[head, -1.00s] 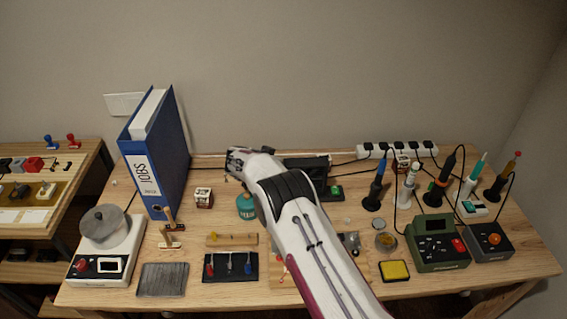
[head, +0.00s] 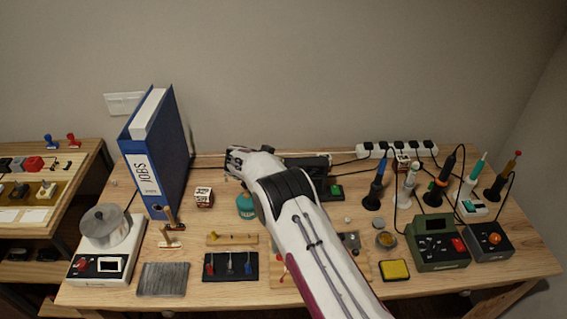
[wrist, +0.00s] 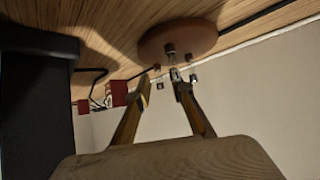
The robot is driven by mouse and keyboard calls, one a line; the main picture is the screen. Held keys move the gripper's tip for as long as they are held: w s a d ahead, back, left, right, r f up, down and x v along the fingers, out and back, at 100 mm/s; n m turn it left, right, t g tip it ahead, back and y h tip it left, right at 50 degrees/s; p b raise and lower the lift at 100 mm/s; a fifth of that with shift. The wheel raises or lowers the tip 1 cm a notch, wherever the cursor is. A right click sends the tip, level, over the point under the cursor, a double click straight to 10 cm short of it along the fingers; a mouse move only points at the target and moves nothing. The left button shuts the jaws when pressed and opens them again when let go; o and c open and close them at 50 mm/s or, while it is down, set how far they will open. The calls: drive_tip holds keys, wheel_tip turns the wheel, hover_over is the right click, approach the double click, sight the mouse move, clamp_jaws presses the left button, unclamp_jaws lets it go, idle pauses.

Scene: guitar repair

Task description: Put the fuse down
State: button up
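My gripper (head: 234,165) is at the back of the bench, near the wall, to the right of the blue binder, and my arm reaches over the bench to it. In the wrist view, the two fingers of my gripper (wrist: 160,79) have their tips apart, with wall showing between them. A reddish-brown round disc (wrist: 182,35) with small dark and metallic fittings shows just beyond the tips. No fuse can be made out with certainty; a tiny dark piece (wrist: 160,86) shows between the tips, but I cannot tell what it is.
The blue binder (head: 152,165) stands upright at the left. A small red and white box (head: 204,197) and a teal container (head: 246,206) are near my arm. A white power strip (head: 396,149), soldering irons and a green station (head: 437,240) crowd the right.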

drive_tip(key=v, duration=1.1)
drive_tip(key=shift+s+a+r, duration=0.15)
drive_tip(key=shift+s+r, duration=0.05)
drive_tip(key=shift+r, duration=0.1)
idle(0.7)
